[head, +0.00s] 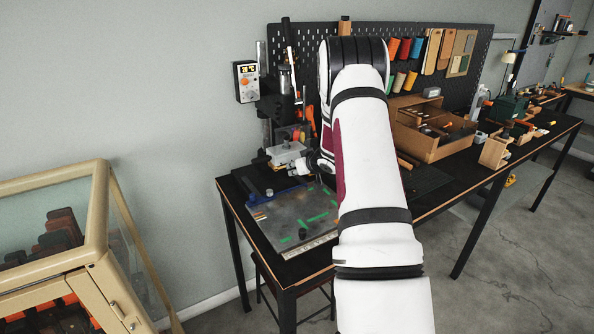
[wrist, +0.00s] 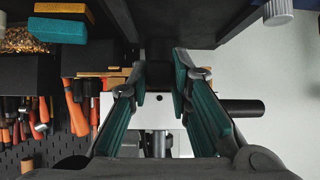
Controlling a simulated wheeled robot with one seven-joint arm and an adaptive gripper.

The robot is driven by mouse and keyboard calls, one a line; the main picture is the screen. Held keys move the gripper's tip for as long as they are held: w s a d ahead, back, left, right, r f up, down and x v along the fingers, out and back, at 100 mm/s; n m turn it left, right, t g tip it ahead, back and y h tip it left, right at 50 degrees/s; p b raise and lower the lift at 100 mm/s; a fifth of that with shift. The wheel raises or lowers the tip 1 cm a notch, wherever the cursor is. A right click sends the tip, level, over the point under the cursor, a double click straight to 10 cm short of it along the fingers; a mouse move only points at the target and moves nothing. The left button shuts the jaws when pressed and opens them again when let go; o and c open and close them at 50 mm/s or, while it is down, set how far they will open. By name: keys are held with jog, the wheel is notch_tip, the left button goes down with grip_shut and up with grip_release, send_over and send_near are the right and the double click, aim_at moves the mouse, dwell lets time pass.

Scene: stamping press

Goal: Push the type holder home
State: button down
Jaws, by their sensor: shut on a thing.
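The stamping press (head: 284,85) stands at the back left of the black bench, with a pale grey block (head: 287,152) low on its front. My gripper (wrist: 163,72) reaches in at the press from the right; in the head view my arm hides most of it. In the wrist view its two green-padded fingers close in on a dark part between the tips, which looks like the type holder (wrist: 159,48). Its outline merges with the dark press body around it. How far the holder sits in the press cannot be told.
A control box (head: 246,82) with a lit display is left of the press. A wooden organizer (head: 420,145) and a pegboard (head: 470,75) are to the right. A glazed cabinet (head: 105,215) stands at the left.

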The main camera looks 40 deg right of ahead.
jog(key=c, duration=1.4)
grip_release()
jog(key=shift+s, duration=0.1)
jog(key=v, duration=1.2)
jog(key=shift+r, duration=0.15)
